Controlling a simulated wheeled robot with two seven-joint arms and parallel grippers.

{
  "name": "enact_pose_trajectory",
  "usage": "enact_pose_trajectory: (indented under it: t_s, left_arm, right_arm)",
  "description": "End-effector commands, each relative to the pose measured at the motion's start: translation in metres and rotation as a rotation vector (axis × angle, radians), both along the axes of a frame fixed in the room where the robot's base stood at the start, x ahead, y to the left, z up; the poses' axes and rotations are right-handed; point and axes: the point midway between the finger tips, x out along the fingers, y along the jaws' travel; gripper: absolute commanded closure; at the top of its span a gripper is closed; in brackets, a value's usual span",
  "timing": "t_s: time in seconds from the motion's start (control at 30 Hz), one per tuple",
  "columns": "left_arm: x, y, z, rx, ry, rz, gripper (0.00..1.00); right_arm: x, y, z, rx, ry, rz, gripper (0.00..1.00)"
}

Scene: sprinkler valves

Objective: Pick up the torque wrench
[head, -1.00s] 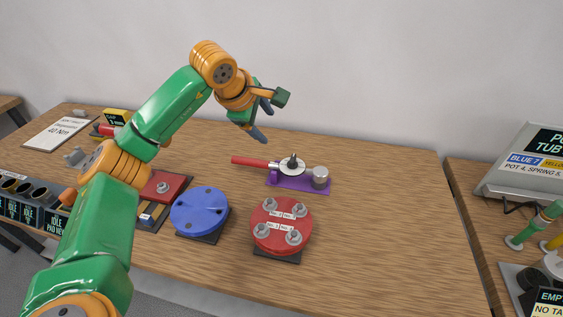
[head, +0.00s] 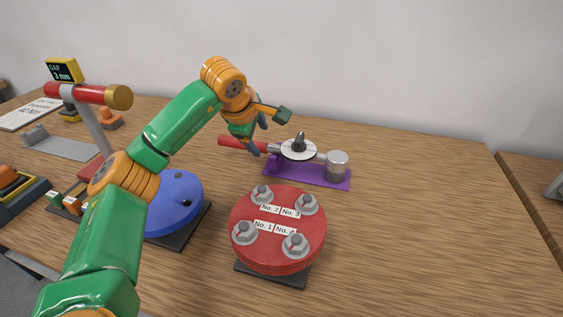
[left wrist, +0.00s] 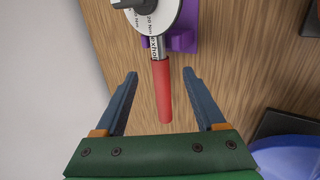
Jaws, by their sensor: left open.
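The torque wrench has a red handle (head: 240,143), a metal shaft and a round white dial (head: 298,149) with a dark pointer. It lies on a purple stand (head: 310,174) on the wooden table. My left gripper (head: 258,138) is open and empty beside the red handle in the head view. In the left wrist view the red handle (left wrist: 162,95) points towards the gap between the open fingers (left wrist: 166,88), with its end between the fingertips. I cannot tell whether the fingers are level with the handle. My right gripper is not in view.
A red disc (head: 278,228) with several numbered bolts stands in front of the stand. A blue disc (head: 176,203) is partly hidden behind my left arm. A red-and-gold tool (head: 92,94) on a grey post stands at left. The table's right side is clear.

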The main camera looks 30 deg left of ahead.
Motion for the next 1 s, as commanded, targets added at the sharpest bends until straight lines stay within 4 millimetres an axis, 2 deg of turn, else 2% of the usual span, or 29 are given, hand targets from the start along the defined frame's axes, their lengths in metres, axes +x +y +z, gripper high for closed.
enact_pose_trajectory:
  t_s: [0.2,0.3,0.53,0.57,0.8,0.83,1.0]
  left_arm:
    - [0.017,0.014,-0.029,-0.002,0.006,0.002,0.28]
    - [0.026,0.016,-0.043,-0.002,0.003,0.0,0.28]
    - [0.029,0.016,-0.048,0.0,0.0,-0.001,0.28]
    - [0.029,0.016,-0.048,0.0,0.0,-0.001,0.31]
    - [0.029,0.016,-0.048,-0.001,0.0,-0.001,0.96]
    - [0.029,0.016,-0.048,-0.001,0.0,-0.001,1.0]
    - [0.029,0.016,-0.048,-0.001,0.001,-0.001,1.0]
  right_arm:
    - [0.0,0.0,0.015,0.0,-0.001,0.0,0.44]
    - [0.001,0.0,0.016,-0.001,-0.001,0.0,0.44]
    - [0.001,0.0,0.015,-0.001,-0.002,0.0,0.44]
    - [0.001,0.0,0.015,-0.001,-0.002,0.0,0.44]
    - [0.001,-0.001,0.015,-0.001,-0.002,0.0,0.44]
    - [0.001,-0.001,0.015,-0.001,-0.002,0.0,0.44]
    - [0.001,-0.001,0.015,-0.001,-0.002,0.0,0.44]
